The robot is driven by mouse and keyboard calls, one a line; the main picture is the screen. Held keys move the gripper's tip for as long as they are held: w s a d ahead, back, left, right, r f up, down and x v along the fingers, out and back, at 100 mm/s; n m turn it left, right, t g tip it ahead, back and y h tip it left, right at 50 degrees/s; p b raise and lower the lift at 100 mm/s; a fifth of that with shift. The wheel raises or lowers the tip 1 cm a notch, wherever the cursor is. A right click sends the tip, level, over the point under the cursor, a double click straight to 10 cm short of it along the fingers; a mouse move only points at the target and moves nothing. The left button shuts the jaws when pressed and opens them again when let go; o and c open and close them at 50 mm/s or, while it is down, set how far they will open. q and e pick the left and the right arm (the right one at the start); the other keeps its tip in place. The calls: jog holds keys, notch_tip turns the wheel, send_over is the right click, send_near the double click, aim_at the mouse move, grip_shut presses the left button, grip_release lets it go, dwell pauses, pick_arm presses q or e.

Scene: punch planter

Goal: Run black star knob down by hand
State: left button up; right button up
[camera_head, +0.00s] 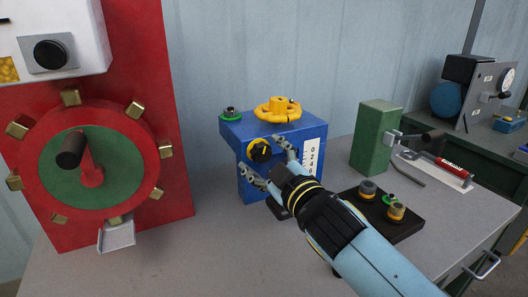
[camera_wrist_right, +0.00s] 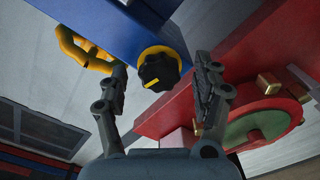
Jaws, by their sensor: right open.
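The black star knob (camera_head: 260,150) sits on a yellow ring on the front face of the blue block (camera_head: 231,142). In the right wrist view the black star knob (camera_wrist_right: 159,72) shows a yellow mark and lies ahead of my jaws, between the two fingers in the picture. My right gripper (camera_head: 266,165) is open, one finger to the right of the knob and one below it. Its fingers (camera_wrist_right: 165,85) stand apart in the wrist view, with nothing seen between them but the knob beyond. Whether they touch the knob I cannot tell. My left gripper is not in view.
A yellow handwheel (camera_head: 278,110) and a green-ringed knob (camera_head: 230,114) are on top of the blue block. A black plate with several knobs (camera_head: 398,232) lies to the right, before a green block (camera_head: 372,140). A red panel with a wheel (camera_head: 130,205) stands left. The front left table is clear.

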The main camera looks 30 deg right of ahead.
jog(key=shift+w, duration=0.35)
jog(key=c, duration=1.2)
jog(key=m+b, duration=0.1)
jog(key=m, duration=0.2)
jog(key=shift+f+b, duration=0.2)
jog(key=shift+b, duration=0.2)
jog(key=shift+m+b, duration=0.3)
jog(key=shift+m, duration=0.6)
jog(key=shift+r+m, duration=0.15)
jog(key=shift+m, duration=0.35)
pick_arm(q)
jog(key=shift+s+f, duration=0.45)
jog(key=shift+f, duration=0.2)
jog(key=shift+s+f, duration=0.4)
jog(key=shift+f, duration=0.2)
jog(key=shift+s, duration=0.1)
pick_arm(e)
jog(key=o, duration=1.2)
